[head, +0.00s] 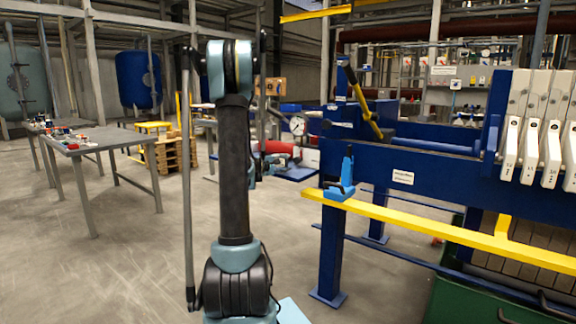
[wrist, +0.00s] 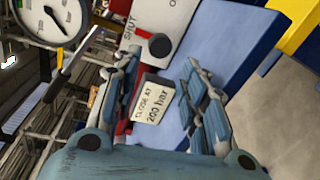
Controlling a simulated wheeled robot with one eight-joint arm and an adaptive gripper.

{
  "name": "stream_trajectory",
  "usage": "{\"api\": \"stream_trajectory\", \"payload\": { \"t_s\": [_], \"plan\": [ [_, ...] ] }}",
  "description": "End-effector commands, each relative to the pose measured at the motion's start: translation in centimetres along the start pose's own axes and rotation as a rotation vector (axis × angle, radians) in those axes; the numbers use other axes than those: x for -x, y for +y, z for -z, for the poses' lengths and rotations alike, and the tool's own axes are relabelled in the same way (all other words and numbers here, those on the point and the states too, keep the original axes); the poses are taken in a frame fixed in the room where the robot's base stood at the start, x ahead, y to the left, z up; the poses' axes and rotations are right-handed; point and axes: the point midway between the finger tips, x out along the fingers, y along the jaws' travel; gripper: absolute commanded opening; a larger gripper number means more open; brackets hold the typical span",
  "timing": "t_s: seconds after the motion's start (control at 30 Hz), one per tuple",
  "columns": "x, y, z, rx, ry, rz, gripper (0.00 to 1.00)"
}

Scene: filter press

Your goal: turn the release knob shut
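In the wrist view a black round knob (wrist: 159,46) with a red pointer bar sits on a pale panel (wrist: 170,15). The word SHUT is printed beside the red bar. My gripper (wrist: 160,68) is open, with one finger on each side of the picture and nothing between the fingers. The knob shows just beyond the fingertips, roughly between them; I cannot tell the exact distance. In the head view my arm hides most of my gripper, and the knob cannot be made out.
A round pressure gauge (wrist: 52,18) stands left of the knob; it also shows in the head view (head: 298,125). The blue press frame (head: 450,200) with a yellow rail (head: 430,222) is to the right. A worktable (head: 90,140) stands left; the floor between is clear.

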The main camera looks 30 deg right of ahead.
Motion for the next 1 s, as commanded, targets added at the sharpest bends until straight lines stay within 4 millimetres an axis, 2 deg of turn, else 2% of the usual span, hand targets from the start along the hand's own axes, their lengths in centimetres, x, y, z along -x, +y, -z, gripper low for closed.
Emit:
{"api": "stream_trajectory", "payload": {
  "t_s": [0.1,0.3,0.87,1.0],
  "plan": [
    [1.8,0.0,0.1,0.001,0.001,0.0,0.39],
    [3.2,0.0,0.1,0.001,0.0,0.0,0.39],
    [3.4,0.0,0.0,0.0,0.0,0.001,0.39],
    [4.3,0.0,-0.3,-0.022,0.003,0.022,0.39]
  ]
}}
